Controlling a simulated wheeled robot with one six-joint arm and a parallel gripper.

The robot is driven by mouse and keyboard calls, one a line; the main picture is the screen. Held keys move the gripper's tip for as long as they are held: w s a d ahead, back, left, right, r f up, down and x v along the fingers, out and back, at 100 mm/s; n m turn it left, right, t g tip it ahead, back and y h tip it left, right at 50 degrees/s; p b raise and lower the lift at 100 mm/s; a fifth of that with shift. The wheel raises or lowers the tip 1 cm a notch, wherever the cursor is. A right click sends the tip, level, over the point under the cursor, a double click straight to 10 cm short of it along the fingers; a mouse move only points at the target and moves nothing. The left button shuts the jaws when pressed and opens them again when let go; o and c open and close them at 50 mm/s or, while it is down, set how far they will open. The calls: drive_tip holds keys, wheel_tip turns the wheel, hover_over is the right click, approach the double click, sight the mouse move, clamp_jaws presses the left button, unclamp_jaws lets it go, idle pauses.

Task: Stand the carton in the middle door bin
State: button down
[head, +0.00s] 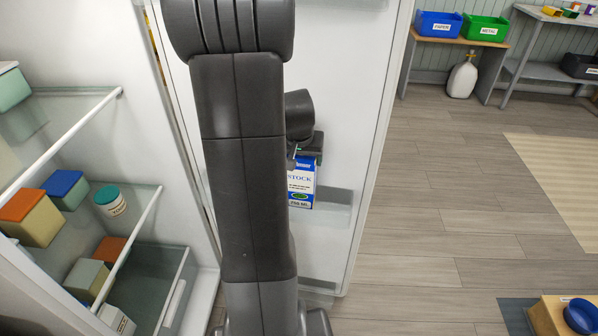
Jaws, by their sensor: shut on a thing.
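A blue and white carton (301,186) marked "STOCK" hangs upright under my gripper (305,160). My gripper is shut on the carton near its top, and my own arm hides part of both. The carton is in front of the open fridge door. Its lower end overlaps a clear door bin (338,211) in the picture. I cannot tell whether the carton is inside that bin or touching it. Another door bin (322,286) shows lower on the door. My arm hides the left part of the bins.
Fridge shelves on the left hold several boxes and a white tub with a green lid (110,200). A blue bin (438,24) and a green bin (485,28) stand on a table at the back. A blue bowl (581,316) is at the lower right.

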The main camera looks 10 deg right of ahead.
drive_tip(key=shift+f, duration=1.95)
drive_tip(key=shift+f+b, duration=0.15)
drive_tip(key=shift+b, duration=0.2)
drive_tip(key=shift+c, duration=0.8)
unclamp_jaws()
drive_tip(key=shift+r, duration=0.25)
drive_tip(key=p+v, duration=0.1)
drive_tip(key=v, duration=1)
drive_tip(key=shift+s+r, duration=0.25)
drive_tip(key=shift+r, duration=0.1)
